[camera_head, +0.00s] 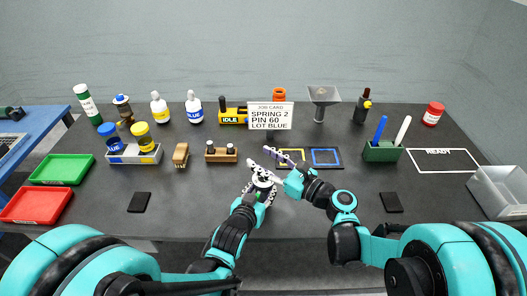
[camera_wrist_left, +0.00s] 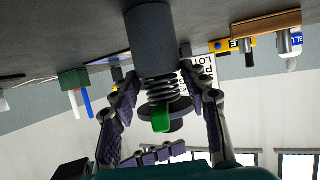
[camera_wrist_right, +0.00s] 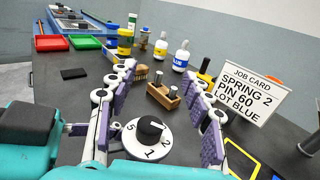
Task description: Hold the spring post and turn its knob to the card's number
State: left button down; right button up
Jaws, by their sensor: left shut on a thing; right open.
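The spring post (camera_head: 262,179) stands upright near the table's front middle. In the left wrist view its grey cylinder (camera_wrist_left: 152,40), coil spring (camera_wrist_left: 163,84) and a green piece (camera_wrist_left: 161,118) show. My left gripper (camera_head: 261,189) is shut on the post, one finger on each side. The post's white numbered dial (camera_wrist_right: 136,145) and black knob (camera_wrist_right: 150,127) show in the right wrist view. My right gripper (camera_wrist_right: 171,92) is open, its fingers spread to either side above the dial, apart from the knob. I cannot tell the knob's setting. The job card (camera_head: 270,116) reads SPRING 2, PIN 60, LOT BLUE.
A green box with pens (camera_head: 383,151) stands farther right. The table front between the dark pads (camera_head: 139,202) is mostly bare.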

jog(key=shift+r, duration=1.8)
pick_arm(q)
jog(key=c, duration=0.7)
grip_release()
